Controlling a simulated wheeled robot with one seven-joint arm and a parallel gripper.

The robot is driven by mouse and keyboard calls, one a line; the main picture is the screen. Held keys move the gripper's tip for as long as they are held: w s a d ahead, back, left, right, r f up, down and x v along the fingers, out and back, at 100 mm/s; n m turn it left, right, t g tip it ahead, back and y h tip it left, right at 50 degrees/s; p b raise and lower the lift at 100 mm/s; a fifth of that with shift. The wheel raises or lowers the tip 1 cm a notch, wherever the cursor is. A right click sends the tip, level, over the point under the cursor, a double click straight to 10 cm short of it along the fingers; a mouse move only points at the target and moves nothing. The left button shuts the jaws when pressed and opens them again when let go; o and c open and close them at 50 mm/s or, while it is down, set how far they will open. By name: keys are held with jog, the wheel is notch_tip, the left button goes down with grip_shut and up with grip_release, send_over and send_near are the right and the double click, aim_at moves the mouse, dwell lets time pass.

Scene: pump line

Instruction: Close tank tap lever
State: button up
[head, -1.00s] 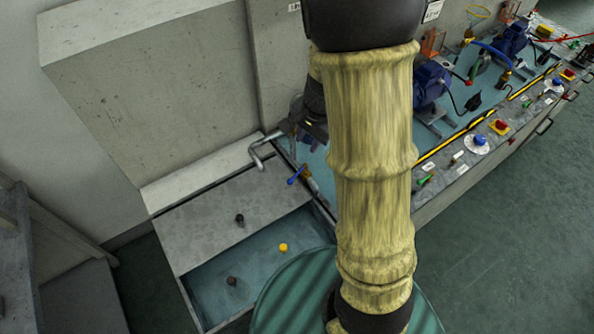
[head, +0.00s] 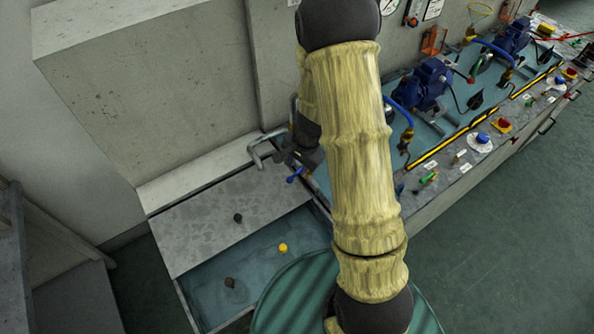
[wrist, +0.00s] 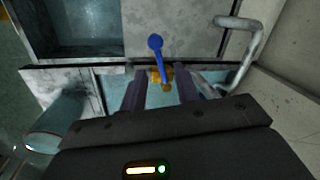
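The tank tap has a blue lever with a round knob, seen in the wrist view (wrist: 157,55) and in the head view (head: 295,175). Its brass body (wrist: 155,77) sits at the tank's edge. My gripper (wrist: 160,90) is open, with its two dark fingers apart on either side of the tap's brass body and the lever's lower end. The lever's knob extends beyond the fingertips over the tank side. I cannot tell whether a finger touches the lever. In the head view my gripper (head: 286,160) is partly hidden by my arm.
A grey bent pipe (head: 266,146) stands close beside the tap. The tank (head: 200,290) holds water, with a yellow float (head: 283,248) and dark knobs near it. Blue pumps (head: 425,85) and bench controls (head: 482,139) lie to the right. A concrete wall rises behind.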

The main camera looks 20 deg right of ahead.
aim_at(298, 172)
jog(key=shift+w+a+f, duration=0.1)
jog(key=shift+w+f, duration=0.05)
jog(key=shift+f, duration=0.6)
jog(key=shift+w+a+f, duration=0.1)
jog(key=shift+f, duration=0.6)
grip_shut()
